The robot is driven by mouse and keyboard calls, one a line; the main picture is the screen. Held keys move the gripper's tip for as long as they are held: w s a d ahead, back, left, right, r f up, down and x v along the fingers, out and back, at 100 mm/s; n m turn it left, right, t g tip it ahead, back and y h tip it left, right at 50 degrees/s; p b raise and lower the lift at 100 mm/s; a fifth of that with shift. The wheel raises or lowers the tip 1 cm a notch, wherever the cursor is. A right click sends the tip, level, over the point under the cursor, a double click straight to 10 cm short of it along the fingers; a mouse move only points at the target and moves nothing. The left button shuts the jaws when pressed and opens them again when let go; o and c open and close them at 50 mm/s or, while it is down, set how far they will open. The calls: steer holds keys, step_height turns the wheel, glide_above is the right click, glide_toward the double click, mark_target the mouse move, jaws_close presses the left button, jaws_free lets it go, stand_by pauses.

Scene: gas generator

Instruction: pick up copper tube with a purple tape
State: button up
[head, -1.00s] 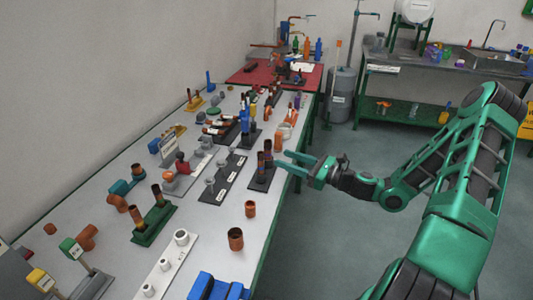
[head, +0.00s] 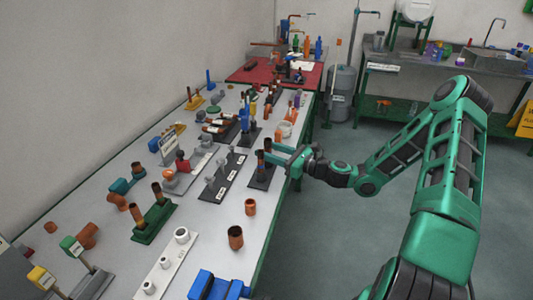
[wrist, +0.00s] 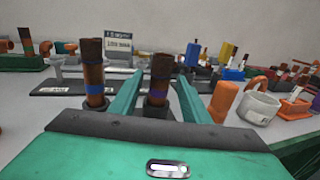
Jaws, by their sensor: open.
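A copper tube with a purple band (wrist: 157,92) stands upright between the two fingers of my gripper (wrist: 157,80) in the wrist view. A second copper tube with a bluer band (wrist: 94,76) stands upright to its left, outside the fingers. In the head view both tubes, the nearer one (head: 260,163) and the farther one, stand in a dark holder (head: 262,181) near the table's right edge. My gripper (head: 274,154) reaches in from the right, open and level. Whether a finger touches the tube cannot be told. The tubes' lower ends are hidden.
An orange part (wrist: 222,100) and a white cup (wrist: 258,107) stand to the right of my fingers in the wrist view. Two short copper pieces, one smaller (head: 250,207) and one larger (head: 236,238), stand nearer on the table (head: 215,217).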

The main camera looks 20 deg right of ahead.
jaws_close()
steer(key=shift+r, duration=0.1)
step_height(320, 180, up, 9)
steer(key=shift+r, duration=0.15)
stand_by(0.6)
